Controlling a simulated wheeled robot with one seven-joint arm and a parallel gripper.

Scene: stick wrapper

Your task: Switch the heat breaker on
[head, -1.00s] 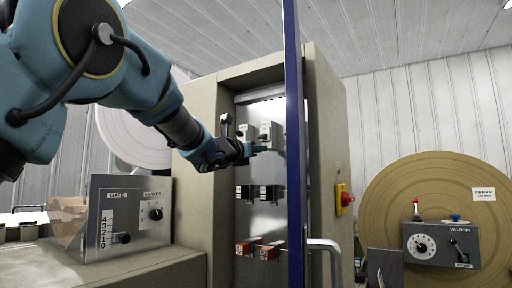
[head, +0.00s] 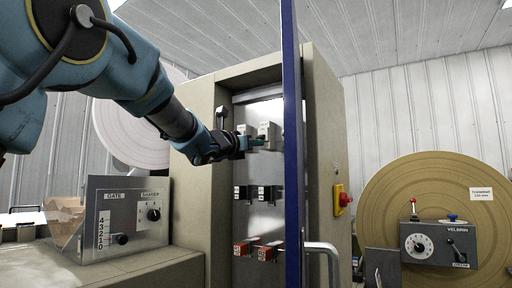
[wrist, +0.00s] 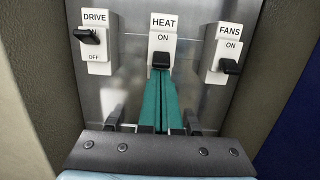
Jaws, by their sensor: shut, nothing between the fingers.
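The heat breaker (wrist: 163,42) is a white block labelled HEAT in the middle of the wrist view. Its black lever (wrist: 161,60) sits low, with the word ON showing above it. In the head view the breaker (head: 267,131) is in the top row inside the open cabinet, partly hidden by my arm. My gripper (wrist: 162,74) has two teal fingers pressed together and empty. Their tips are just below the lever, at or very near its underside; I cannot tell whether they touch. The gripper also shows in the head view (head: 260,142).
The drive breaker (wrist: 97,43) is to the left with its lever up. The fans breaker (wrist: 227,52) is to the right with its lever down. Two more breaker rows (head: 258,193) lie below. The blue cabinet door edge (head: 292,150) stands close on the right.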

